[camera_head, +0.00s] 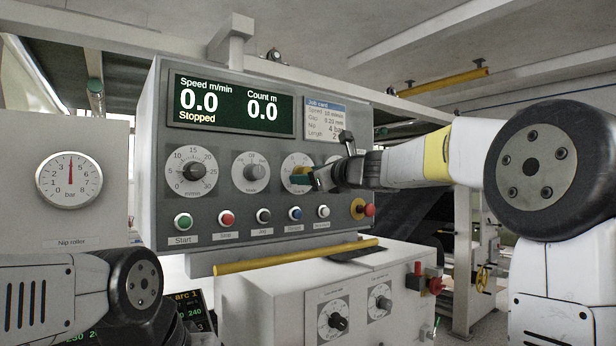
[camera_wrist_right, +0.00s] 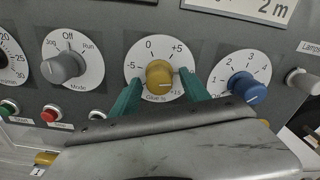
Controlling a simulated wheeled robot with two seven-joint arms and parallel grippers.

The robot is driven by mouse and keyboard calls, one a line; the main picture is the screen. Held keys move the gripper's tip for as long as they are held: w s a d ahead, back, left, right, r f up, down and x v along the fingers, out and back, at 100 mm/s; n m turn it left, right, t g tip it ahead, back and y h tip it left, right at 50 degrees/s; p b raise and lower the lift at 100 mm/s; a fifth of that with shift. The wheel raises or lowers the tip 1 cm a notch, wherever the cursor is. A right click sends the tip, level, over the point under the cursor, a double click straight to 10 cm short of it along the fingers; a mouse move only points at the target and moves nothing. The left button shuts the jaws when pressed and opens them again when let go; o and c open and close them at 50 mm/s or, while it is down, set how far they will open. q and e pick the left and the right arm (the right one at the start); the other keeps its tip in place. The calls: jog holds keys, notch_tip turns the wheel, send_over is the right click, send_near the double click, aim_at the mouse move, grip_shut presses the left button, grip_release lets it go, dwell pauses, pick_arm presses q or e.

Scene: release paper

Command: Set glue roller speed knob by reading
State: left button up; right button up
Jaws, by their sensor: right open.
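The yellow glue knob (camera_wrist_right: 159,75), marked "Glue %", sits on a white dial with marks including -5, 0 and +5. Its pale pointer line lies toward the lower right. In the head view it is mostly hidden behind my right gripper (camera_head: 303,178). In the right wrist view my right gripper (camera_wrist_right: 161,79) is open, with one teal finger on each side of the yellow knob; contact cannot be told. The display (camera_head: 232,103) reads speed 0.0, count 0.0, Stopped. The job card (camera_head: 324,118) is partly covered by my right arm. My left gripper is out of view.
A grey mode knob (camera_wrist_right: 63,67) and a blue knob (camera_wrist_right: 244,89) flank the yellow knob. A speed dial (camera_head: 191,171), a row of buttons and a red stop button (camera_head: 368,210) are on the panel. A yellow bar (camera_head: 296,257) runs below. A bar gauge (camera_head: 69,180) is at left.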

jog(key=shift+s, duration=0.1)
jog(key=v, duration=0.7)
jog(key=shift+s+d, duration=0.2)
jog(key=shift+d, duration=0.05)
jog(key=s+f+n+g+h, duration=0.2)
jog(key=s+f+n+g, duration=0.3)
jog(key=s+f+n, duration=1)
jog(key=s+d+f+n+g+h, duration=0.1)
jog(key=s+d+f+n+h, duration=0.2)
jog(key=s+f, duration=0.4)
jog(key=s+d+f+n+g+h, duration=0.2)
jog(key=s+d+f+n, duration=0.4)
jog(key=f, duration=0.4)
jog(key=shift+s+d+n+h, duration=0.2)
jog(key=shift+s+n+h, duration=0.4)
jog(key=shift+s+n, duration=0.15)
jog(key=shift+f, duration=0.15)
